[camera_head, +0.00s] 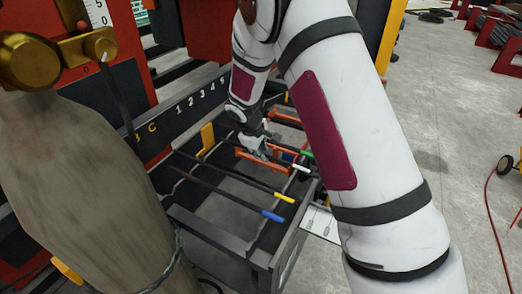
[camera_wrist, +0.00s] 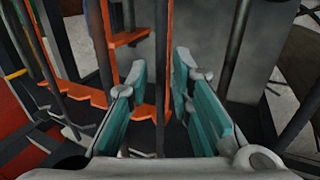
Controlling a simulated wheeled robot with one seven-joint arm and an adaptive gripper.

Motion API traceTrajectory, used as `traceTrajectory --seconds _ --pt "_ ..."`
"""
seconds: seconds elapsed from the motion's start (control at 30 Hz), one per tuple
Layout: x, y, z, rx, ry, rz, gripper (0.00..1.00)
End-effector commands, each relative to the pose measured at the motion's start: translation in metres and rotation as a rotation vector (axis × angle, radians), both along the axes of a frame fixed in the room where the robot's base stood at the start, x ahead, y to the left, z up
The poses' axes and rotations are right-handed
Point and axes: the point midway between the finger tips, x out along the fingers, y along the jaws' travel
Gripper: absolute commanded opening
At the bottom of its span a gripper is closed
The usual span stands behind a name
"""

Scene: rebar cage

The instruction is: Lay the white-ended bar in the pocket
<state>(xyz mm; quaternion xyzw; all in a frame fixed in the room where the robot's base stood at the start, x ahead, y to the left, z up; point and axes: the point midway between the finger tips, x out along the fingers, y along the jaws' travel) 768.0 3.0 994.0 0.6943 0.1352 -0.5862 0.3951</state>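The white-ended bar shows its white tip (camera_head: 300,168) in the head view, at the right of the dark frame near an orange notched rack (camera_head: 251,158). Its far part is hidden by my gripper and arm. My gripper (camera_head: 257,149) is low over the bars beside the rack. In the wrist view my gripper (camera_wrist: 160,72) has its teal pads apart. A dark bar (camera_wrist: 161,50) runs between them with a gap on both sides; its end colour is not visible there. The orange rack (camera_wrist: 86,94) also shows, with notches in its edge. I cannot tell which notch is the pocket.
Bars with a blue end (camera_head: 272,215), a yellow end (camera_head: 284,198) and a green end (camera_head: 307,154) lie close by. A yellow upright (camera_head: 207,137) and a numbered dark panel (camera_head: 190,104) stand behind. A large grey-brown cylinder (camera_head: 80,185) blocks the left.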

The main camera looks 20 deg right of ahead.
Motion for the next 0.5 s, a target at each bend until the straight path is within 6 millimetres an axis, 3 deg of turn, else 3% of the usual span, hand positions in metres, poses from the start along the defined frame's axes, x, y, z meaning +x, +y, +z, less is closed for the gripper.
traceTrajectory --seconds 0.33,0.5 --pt "-0.001 0.000 0.000 0.000 0.001 0.000 0.33" --pt "-0.004 0.005 0.015 0.001 -0.001 0.001 0.33"
